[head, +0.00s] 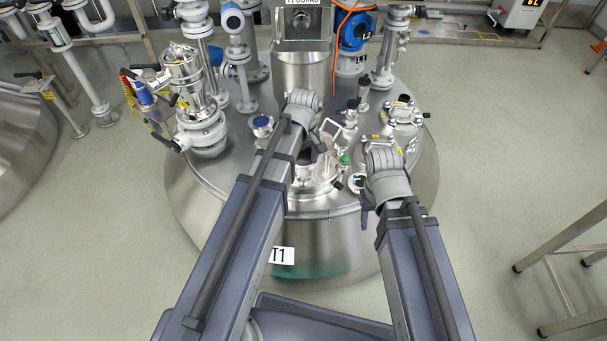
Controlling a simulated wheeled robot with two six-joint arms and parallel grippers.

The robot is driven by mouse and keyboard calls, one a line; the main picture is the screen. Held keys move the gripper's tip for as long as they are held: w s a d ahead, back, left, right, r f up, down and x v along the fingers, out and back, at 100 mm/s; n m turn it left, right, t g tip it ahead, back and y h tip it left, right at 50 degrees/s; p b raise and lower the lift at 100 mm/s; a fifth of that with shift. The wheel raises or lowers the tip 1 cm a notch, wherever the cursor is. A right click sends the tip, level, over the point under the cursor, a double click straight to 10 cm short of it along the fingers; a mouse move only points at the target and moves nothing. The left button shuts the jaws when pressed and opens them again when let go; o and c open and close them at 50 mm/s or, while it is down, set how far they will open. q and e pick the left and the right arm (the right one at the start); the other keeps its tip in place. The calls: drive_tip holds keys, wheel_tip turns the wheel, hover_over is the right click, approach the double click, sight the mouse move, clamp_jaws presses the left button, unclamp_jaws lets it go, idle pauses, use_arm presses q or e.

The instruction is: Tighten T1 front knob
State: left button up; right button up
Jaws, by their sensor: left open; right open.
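The steel reactor T1 (330,250) stands in front of me, with its "T1" label (282,255) on the front wall. A round port (312,186) sits at the front of its lid, partly covered by my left arm. I cannot clearly pick out the front knob; my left arm and gripper hide part of this area. My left gripper (318,150) is open over the port, its fingers mostly hidden by its wrist. My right gripper (366,204) is open at the lid's front right edge. I cannot tell whether either touches anything.
A flanged valve assembly (200,125) stands on the lid's left. A blue round device (355,32) is at the back, and a flanged port (402,115) at the right. Another vessel (25,140) is at far left. A metal frame (560,245) stands right, with clear floor between.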

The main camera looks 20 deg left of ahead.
sight(303, 173)
use_arm(q)
drive_tip(key=n, duration=0.5)
drive_tip(key=shift+n, duration=0.3)
drive_tip(key=n, duration=0.5)
wheel_tip(303, 173, down, 6)
drive_tip(key=b, duration=0.6)
drive_tip(key=shift+c, duration=0.3)
